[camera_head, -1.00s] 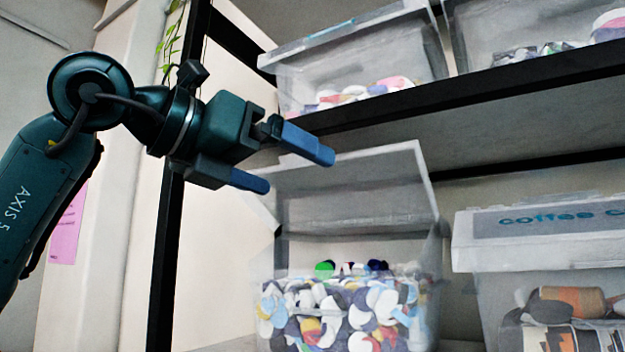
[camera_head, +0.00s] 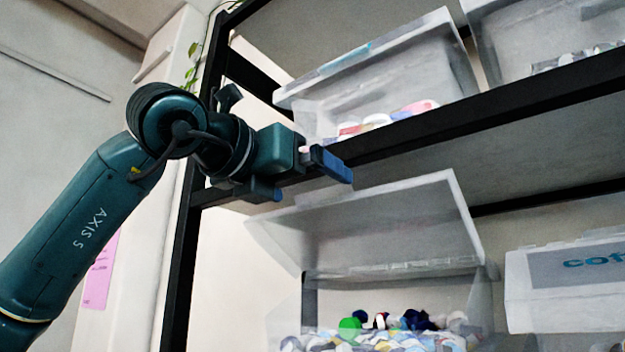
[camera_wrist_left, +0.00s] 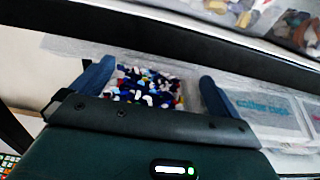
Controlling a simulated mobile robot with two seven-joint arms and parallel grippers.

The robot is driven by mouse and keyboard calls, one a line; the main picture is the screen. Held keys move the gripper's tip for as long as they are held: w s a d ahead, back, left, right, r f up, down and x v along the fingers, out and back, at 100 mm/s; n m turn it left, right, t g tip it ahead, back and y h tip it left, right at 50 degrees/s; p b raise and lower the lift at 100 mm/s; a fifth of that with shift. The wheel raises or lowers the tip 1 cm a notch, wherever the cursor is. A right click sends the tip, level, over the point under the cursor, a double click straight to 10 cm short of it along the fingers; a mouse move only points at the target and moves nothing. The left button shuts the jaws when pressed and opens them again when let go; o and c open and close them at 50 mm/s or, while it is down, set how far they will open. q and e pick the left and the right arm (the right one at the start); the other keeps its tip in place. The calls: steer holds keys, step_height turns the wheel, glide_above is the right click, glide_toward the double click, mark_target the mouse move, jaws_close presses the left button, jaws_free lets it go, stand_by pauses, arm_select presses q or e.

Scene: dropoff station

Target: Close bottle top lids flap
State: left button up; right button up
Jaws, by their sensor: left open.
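A clear plastic bin of bottle tops (camera_head: 385,341) stands on the lower shelf in the head view. Its translucent lid flap (camera_head: 385,230) is raised, tilted up and back above the bin. My left gripper (camera_head: 316,182) is open and empty, above the flap's upper left part and in front of the upper shelf's edge. In the left wrist view, the two blue fingers (camera_wrist_left: 152,82) are spread apart, with the multicoloured bottle tops (camera_wrist_left: 148,88) seen between them. I cannot tell whether a finger touches the flap. My right gripper is not in view.
The black upper shelf edge (camera_head: 480,114) runs just behind my left gripper, with clear bins (camera_head: 385,75) on it. A closed coffee bin (camera_head: 570,285) stands to the right. A black shelf post (camera_head: 187,240) stands at the left.

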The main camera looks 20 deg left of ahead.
arm_select(q)
steer(key=shift+x, duration=1.5)
steer(key=shift+c, duration=0.2)
steer(key=c, duration=1)
steer(key=shift+f, duration=0.15)
steer(key=shift+c, duration=0.3)
